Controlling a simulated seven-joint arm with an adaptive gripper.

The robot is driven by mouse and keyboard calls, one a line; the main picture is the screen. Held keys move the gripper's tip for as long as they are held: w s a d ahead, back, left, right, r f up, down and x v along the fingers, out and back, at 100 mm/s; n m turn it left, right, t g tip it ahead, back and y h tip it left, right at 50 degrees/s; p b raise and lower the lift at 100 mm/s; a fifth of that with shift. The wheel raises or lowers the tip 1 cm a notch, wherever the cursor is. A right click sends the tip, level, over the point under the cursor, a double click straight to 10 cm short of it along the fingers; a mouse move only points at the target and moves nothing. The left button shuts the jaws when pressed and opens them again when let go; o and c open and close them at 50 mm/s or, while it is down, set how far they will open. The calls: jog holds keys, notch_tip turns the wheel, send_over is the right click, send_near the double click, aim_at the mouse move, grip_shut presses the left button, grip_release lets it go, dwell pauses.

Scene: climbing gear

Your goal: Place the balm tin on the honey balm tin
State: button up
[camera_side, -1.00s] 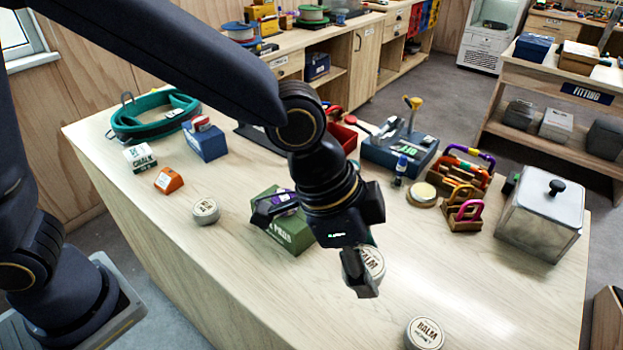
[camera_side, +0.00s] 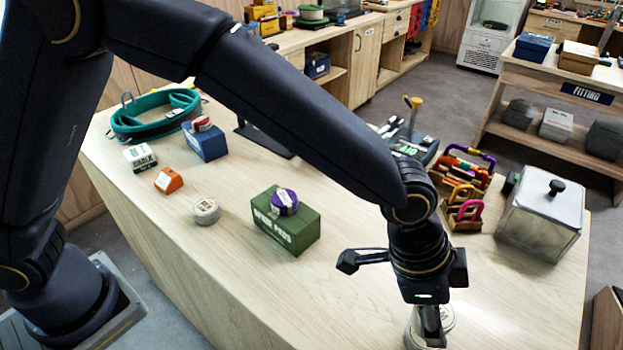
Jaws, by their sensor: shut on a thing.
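My gripper (camera_side: 429,325) points down at the front of the bench, its fingers shut on a pale round balm tin (camera_side: 447,316). The fingers and wrist hide much of this tin. It is right over the spot of another round tin, the honey balm tin (camera_side: 410,339), of which only an edge seems to show at the bottom of the picture. I cannot tell whether the two tins touch. The labels cannot be read now.
A green box (camera_side: 285,232) with a purple roll (camera_side: 284,201) on it stands left of my gripper. Another round tin (camera_side: 206,211) lies farther left. A lidded metal canister (camera_side: 541,217) and coloured carabiners (camera_side: 463,188) stand behind right. The bench between is clear.

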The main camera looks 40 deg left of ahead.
jog(key=shift+w+d+f, duration=0.15)
jog(key=shift+f, duration=0.05)
jog(key=shift+w+d+f, duration=0.1)
jog(key=shift+f, duration=1.6)
jog(key=shift+f, duration=0.1)
jog(key=o, duration=1.2)
